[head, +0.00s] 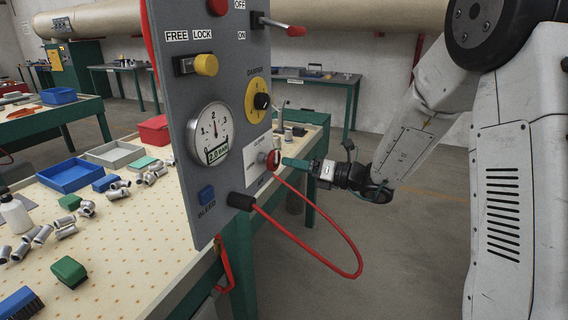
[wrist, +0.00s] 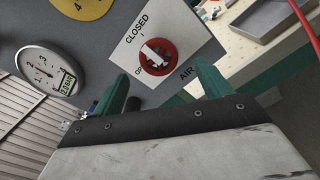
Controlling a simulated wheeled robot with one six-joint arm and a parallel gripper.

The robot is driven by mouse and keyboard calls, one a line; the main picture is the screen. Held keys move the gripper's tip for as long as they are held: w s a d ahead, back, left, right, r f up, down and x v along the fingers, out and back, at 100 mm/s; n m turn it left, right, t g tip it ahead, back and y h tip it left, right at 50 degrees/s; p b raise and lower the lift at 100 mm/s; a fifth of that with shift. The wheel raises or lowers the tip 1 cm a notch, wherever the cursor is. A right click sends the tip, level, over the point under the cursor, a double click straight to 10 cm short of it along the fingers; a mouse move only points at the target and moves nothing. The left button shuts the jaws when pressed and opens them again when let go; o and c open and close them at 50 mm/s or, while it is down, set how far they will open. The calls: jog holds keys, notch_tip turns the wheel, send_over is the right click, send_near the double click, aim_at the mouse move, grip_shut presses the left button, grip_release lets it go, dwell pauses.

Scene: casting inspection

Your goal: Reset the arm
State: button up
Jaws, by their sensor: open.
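My gripper (head: 284,162) is at the right side of the grey control panel (head: 205,120), its green fingertips close to the red round knob (head: 272,160). In the wrist view my gripper (wrist: 163,88) is open, with two green fingers apart and nothing between them. The red knob (wrist: 158,60) with a white handle lies just beyond the fingertips, on a white plate marked CLOSED and AIR. I cannot tell whether a finger touches it. My arm (head: 420,120) reaches in from the right.
A red hose (head: 350,262) loops from the panel's lower edge into the space below my gripper. A red-tipped lever (head: 295,31) sticks out above. The workbench (head: 130,250) behind the panel holds a blue tray (head: 68,178) and metal castings. The floor (head: 410,260) beneath my arm is clear.

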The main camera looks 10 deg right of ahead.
jog(key=shift+s+d, duration=0.25)
jog(key=shift+d, duration=0.1)
